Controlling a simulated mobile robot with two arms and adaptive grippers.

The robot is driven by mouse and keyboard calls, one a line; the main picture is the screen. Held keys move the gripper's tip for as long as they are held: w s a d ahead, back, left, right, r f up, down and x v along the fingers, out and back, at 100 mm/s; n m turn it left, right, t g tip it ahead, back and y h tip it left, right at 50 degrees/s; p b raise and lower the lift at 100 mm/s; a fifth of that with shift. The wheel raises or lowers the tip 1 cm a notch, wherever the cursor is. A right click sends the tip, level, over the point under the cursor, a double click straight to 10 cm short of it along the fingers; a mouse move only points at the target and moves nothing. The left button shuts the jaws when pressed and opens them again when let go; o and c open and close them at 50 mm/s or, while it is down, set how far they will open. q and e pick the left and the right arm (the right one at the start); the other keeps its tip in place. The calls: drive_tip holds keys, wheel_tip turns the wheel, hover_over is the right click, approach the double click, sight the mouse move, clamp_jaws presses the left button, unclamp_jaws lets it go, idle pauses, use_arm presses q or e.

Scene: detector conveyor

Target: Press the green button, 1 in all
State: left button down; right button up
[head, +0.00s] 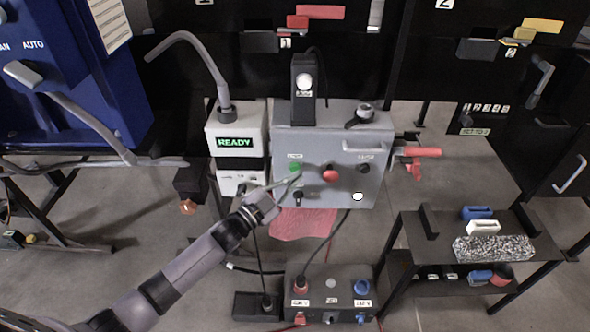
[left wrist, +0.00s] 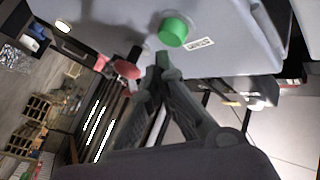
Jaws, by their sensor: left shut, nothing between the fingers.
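The green button (head: 294,168) is on the front of a grey control box (head: 345,150), at its left side. In the left wrist view the green button (left wrist: 173,31) shows large, just past my fingertips, with a small label beside it. My left gripper (head: 296,180) is shut and empty, its tips close below and slightly right of the button in the head view. In the left wrist view my left gripper (left wrist: 163,62) points at the button; I cannot tell if it touches. My right gripper is not in view.
A red button (head: 330,174) and a black knob (head: 363,168) sit right of the green one. A black switch (head: 298,197) is below it. A box reading READY (head: 236,142) stands left.

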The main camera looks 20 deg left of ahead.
use_arm(q)
drive_tip(key=shift+w+a, duration=0.15)
drive_tip(key=shift+w, duration=0.25)
drive_tip(key=shift+w+a+b, duration=0.15)
drive_tip(key=shift+w+b, duration=0.35)
idle(0.7)
idle(0.3)
drive_tip(key=shift+s+d+p, duration=0.25)
drive_tip(key=shift+s+p, duration=0.3)
drive_tip(key=shift+s, duration=0.35)
drive_tip(key=s+p, duration=0.1)
drive_tip(key=s, duration=0.1)
drive_tip(key=s+d+p, duration=0.1)
drive_tip(key=s, duration=0.1)
drive_tip(key=shift+s+d, duration=0.2)
drive_tip(key=shift+s, duration=0.2)
